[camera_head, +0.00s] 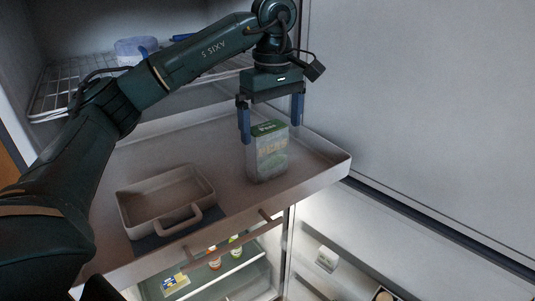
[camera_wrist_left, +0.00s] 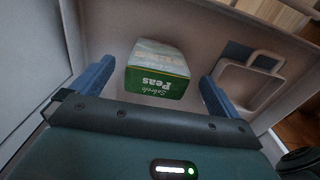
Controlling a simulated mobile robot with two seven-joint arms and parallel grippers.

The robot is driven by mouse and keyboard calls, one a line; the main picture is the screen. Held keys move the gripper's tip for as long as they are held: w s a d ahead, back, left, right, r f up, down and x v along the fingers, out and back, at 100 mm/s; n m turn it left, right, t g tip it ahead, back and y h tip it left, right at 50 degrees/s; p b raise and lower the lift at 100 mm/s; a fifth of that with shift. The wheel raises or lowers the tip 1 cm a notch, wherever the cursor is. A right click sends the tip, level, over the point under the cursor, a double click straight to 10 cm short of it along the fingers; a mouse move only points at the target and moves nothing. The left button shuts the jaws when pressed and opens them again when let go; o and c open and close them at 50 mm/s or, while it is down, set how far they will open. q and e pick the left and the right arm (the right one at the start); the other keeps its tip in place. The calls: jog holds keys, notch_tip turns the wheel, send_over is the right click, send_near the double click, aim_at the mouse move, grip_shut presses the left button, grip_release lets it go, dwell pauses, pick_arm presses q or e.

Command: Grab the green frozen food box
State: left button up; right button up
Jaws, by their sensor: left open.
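The green frozen food box (camera_head: 267,152), with a green top and a pale front, stands upright in the pulled-out freezer drawer (camera_head: 325,168). In the left wrist view the box (camera_wrist_left: 157,72) shows the word "Peas" on its green face. My left gripper (camera_head: 271,119) is open, with its blue fingers pointing down on either side of the box's top. In the left wrist view the fingers (camera_wrist_left: 152,84) are apart and the box shows between them, with gaps on both sides. My right gripper is not in view.
A beige handled container (camera_head: 165,204) sits in the drawer to the left of the box. A wire rack (camera_head: 75,88) with a blue-white item is above. The open white door (camera_head: 430,90) stands to the right. Bottles and a small carton are on the lower shelves.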

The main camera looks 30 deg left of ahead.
aim_at(268, 141)
pick_arm(q)
jog(key=f, duration=0.1)
jog(key=a+f, duration=0.1)
jog(key=f, duration=0.1)
jog(key=f+p, duration=0.1)
jog(key=shift+w+a+f, duration=0.3)
jog(key=shift+f, duration=0.45)
jog(key=c, duration=1.2)
